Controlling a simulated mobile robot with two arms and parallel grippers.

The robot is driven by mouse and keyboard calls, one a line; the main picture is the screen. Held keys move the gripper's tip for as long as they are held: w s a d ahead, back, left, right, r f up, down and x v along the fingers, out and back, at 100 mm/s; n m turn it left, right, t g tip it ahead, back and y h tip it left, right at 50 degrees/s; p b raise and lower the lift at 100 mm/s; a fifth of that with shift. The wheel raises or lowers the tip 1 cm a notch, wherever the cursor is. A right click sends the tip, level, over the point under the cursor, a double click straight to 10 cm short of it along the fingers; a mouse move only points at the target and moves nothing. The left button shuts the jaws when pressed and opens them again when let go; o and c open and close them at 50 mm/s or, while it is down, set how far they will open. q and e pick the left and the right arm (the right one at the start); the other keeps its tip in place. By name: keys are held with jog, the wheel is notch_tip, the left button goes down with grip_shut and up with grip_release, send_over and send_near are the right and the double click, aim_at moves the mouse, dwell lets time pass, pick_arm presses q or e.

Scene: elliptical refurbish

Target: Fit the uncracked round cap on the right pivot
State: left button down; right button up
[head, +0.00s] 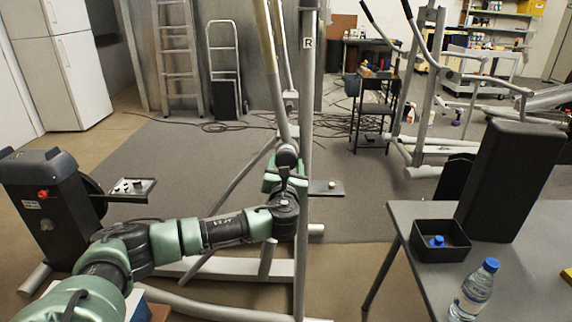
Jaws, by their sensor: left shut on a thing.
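My left arm reaches in from the lower left, and its gripper (284,173) is at the grey upright post (307,90) marked R. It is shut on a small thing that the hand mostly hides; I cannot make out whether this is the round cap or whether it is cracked. A dark round part (287,155) shows at the fingertips, by the lower end of the pale handle bar (272,75); I cannot tell whether they touch. No other round cap can be made out clearly. My right gripper is not in view.
A small tray (147,193) with little parts is on the left by a dark machine housing (42,205). Another flat tray (337,193) holds a pale round thing. The grey table (415,215) at right bears a black bin (455,253), a water bottle (472,297) and a tall black panel (510,180).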

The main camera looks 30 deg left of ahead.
pick_arm(q)
jog(key=shift+x, duration=1.1)
dwell(1.1)
jog(key=shift+r, duration=0.15)
jog(key=c, duration=0.6)
grip_release()
jog(key=o, duration=0.3)
jog(key=v, duration=0.7)
jog(key=shift+s+d, duration=0.15)
jog(key=shift+s, duration=0.15)
